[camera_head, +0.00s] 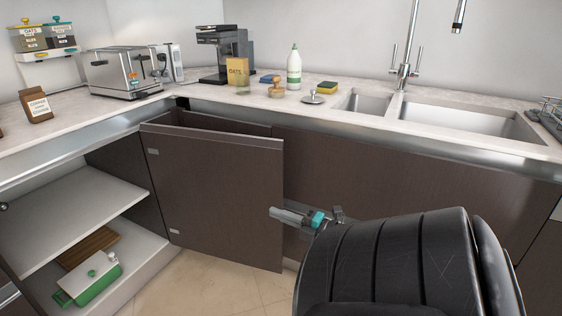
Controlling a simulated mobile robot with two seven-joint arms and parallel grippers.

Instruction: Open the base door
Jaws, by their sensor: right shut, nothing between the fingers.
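The dark brown base door (215,195) stands open at the corner. Two small light plates show near its left edge, and its free edge is at the right. The open cabinet (85,205) is to its left, with its white shelves exposed. My right gripper (280,213) is shut and empty. Its grey fingertips overlap the lower right edge of the door in the picture; I cannot tell whether they touch it. My black arm link hides the area below and right of it. My left gripper is not in view.
A green container (90,283) and a brown board (90,247) lie on the lower shelf. The counter above holds a toaster (125,75), a coffee machine (213,52), a white bottle (294,68) and a sink (460,118). Tiled floor (205,285) is clear below the door.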

